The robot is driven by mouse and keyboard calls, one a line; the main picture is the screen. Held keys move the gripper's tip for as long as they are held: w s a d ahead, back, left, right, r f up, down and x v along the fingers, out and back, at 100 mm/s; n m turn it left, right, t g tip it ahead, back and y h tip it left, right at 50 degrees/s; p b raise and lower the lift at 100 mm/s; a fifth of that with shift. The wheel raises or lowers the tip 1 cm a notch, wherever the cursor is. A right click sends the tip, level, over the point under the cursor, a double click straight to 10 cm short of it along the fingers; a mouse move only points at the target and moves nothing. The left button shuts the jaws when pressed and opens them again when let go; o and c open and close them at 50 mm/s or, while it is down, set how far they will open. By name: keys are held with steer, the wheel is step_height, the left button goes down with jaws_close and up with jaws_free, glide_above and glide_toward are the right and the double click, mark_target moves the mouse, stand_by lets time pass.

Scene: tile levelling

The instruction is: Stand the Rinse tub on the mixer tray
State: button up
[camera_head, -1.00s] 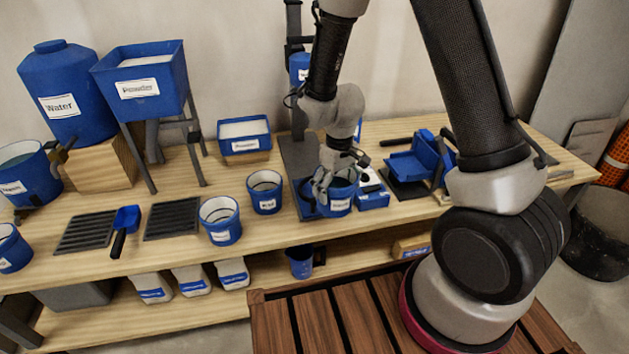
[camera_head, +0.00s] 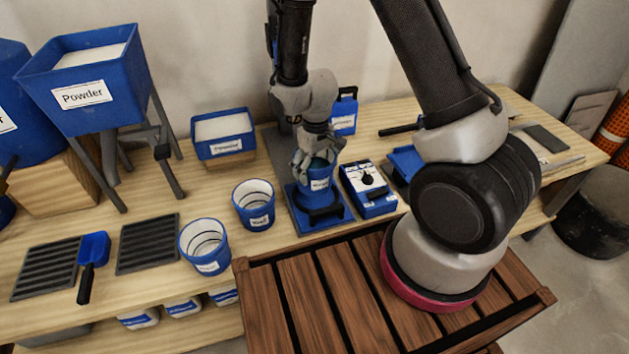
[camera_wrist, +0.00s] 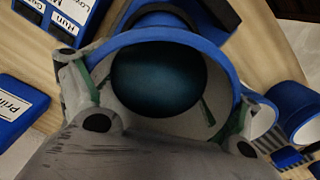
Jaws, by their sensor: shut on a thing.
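The tub (camera_head: 321,185) is blue with a white label too small to read, so I cannot confirm it is the Rinse tub. It is upright over the blue mixer tray (camera_head: 331,223), which has a black handle at its front. I cannot tell whether its base touches the tray. My gripper (camera_head: 318,162) is above the tub with its fingers closed on the rim. In the wrist view, my gripper (camera_wrist: 165,100) has fingers on both sides of the tub's blue rim (camera_wrist: 160,40), with dark liquid inside.
A blue control box (camera_head: 369,187) stands close right of the tray. Two blue buckets (camera_head: 254,205) (camera_head: 205,246) stand to the left. A blue can (camera_head: 344,112) and a white-filled bin (camera_head: 223,135) are behind. A wooden slatted surface (camera_head: 310,285) lies in front.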

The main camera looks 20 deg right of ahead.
steer(key=shift+f, duration=2.45)
steer(key=shift+f, duration=0.1)
steer(key=o, duration=1.5)
steer(key=s+d+r+m+t, duration=0.1)
steer(key=d+r, duration=0.1)
steer(key=r, duration=0.8)
steer(key=s+d+r, duration=0.1)
steer(key=d+r, duration=0.2)
steer(key=r, duration=0.6)
steer(key=s+d+r+m+t, duration=0.1)
steer(key=s+d+r, duration=0.1)
steer(key=r, duration=0.8)
steer(key=s+d+r, duration=0.2)
steer(key=s+r, duration=0.2)
steer(key=s, duration=0.1)
steer(key=s+d+r+m+t, duration=0.1)
steer(key=s+d+r, duration=0.2)
steer(key=s+r, duration=0.1)
steer(key=s+d+r+m+t, duration=0.1)
steer(key=s+d+r, duration=0.2)
steer(key=s, duration=0.3)
steer(key=shift+r, duration=0.4)
